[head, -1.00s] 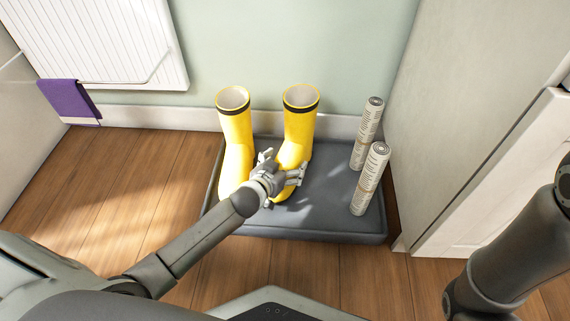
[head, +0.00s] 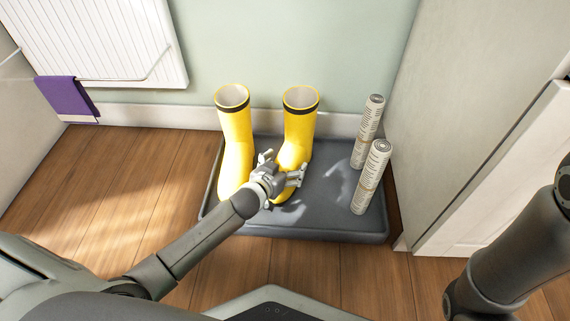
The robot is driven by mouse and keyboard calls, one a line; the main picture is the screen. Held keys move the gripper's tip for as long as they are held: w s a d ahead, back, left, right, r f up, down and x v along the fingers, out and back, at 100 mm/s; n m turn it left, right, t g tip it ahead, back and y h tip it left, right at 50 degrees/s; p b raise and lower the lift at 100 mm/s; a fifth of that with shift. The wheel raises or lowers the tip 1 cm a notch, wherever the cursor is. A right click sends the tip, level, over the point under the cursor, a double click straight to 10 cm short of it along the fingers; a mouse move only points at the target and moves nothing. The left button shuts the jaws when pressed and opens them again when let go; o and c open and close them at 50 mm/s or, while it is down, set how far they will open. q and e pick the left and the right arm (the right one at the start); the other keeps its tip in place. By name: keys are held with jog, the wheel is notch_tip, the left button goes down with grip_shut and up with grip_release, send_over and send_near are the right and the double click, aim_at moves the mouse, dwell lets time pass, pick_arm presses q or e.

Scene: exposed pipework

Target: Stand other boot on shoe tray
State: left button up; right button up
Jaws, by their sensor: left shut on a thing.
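Two yellow boots with black bands near their tops stand upright side by side on the grey shoe tray (head: 325,222). The left boot (head: 236,140) is at the tray's left side. The right boot (head: 299,128) is near the tray's middle, toward the back. My left gripper (head: 282,172) is shut on the right boot at its foot, with a finger on either side. The gripper and wrist hide part of that foot. My right arm shows at the lower right, but its gripper is out of view.
Two rolled newspapers, a back one (head: 367,132) and a front one (head: 371,177), stand upright on the tray's right side. A white cabinet (head: 505,170) stands right of the tray. A purple towel (head: 66,98) hangs from the radiator (head: 100,40). Wooden floor is clear at left.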

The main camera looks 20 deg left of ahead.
pick_arm(q)
jog(key=o, duration=1.4)
jog(key=shift+c, duration=0.2)
jog(key=shift+f, duration=0.1)
jog(key=shift+f, duration=0.1)
jog(key=v, duration=1.2)
jog(key=shift+r, duration=0.2)
